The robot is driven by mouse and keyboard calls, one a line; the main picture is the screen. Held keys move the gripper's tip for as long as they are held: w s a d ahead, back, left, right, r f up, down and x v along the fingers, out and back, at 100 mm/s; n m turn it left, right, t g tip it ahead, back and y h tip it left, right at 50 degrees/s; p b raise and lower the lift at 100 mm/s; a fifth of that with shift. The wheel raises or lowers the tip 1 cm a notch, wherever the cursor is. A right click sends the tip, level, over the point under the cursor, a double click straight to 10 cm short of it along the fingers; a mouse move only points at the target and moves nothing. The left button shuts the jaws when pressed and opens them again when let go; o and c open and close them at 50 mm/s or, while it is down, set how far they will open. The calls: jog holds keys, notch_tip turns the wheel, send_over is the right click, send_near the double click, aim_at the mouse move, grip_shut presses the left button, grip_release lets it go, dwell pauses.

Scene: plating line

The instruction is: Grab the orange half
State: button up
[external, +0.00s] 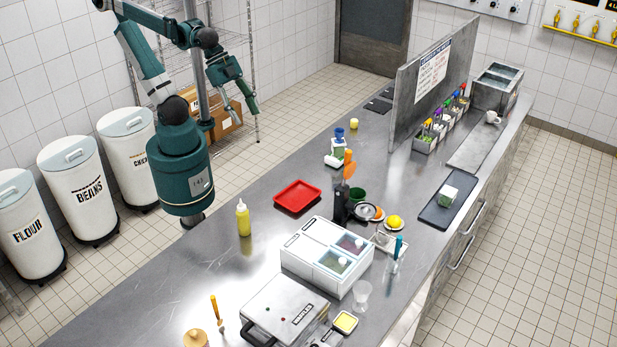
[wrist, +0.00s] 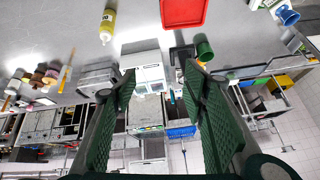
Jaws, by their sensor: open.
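I cannot clearly make out an orange half. A small yellow round thing with an orange-toned edge (external: 394,222) sits right of the middle of the steel counter in the external view. My gripper (external: 238,92) is raised at the upper left, beyond the counter's left edge and far from both. In the wrist view my gripper (wrist: 157,82) has its two green fingers spread wide with nothing held between them.
A dark tray (external: 437,216) lies right. A metal partition (external: 405,105) rises behind. Bare counter shows at front left.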

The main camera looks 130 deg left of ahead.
jog(key=w+a+r+m+g, duration=0.1)
jog(key=w+a+r+m, duration=0.15)
jog(key=w, duration=0.55)
jog(key=w+a+r+m+g, duration=0.1)
jog(key=w+a+r+m, duration=0.2)
jog(key=w, duration=0.5)
jog(key=w+a+r+m+g, duration=0.1)
jog(key=w+a+m, duration=0.2)
jog(key=w+m, duration=0.35)
jog(key=w+a+f+m+g, duration=0.1)
jog(key=w+a+f+m, duration=0.2)
jog(key=w+a, duration=0.35)
jog(key=w+a+f+m+g+b, duration=0.1)
jog(key=w+a+f+m, duration=0.25)
jog(key=w, duration=0.55)
jog(key=w+a+f+m+g, duration=0.15)
jog(key=w+a+f, duration=0.25)
jog(key=w, duration=0.4)
notch_tip(320, 180, down, 27)
jog(key=shift+w+d+r, duration=0.15)
jog(key=shift+r, duration=0.05)
jog(key=shift+f, duration=1.25)
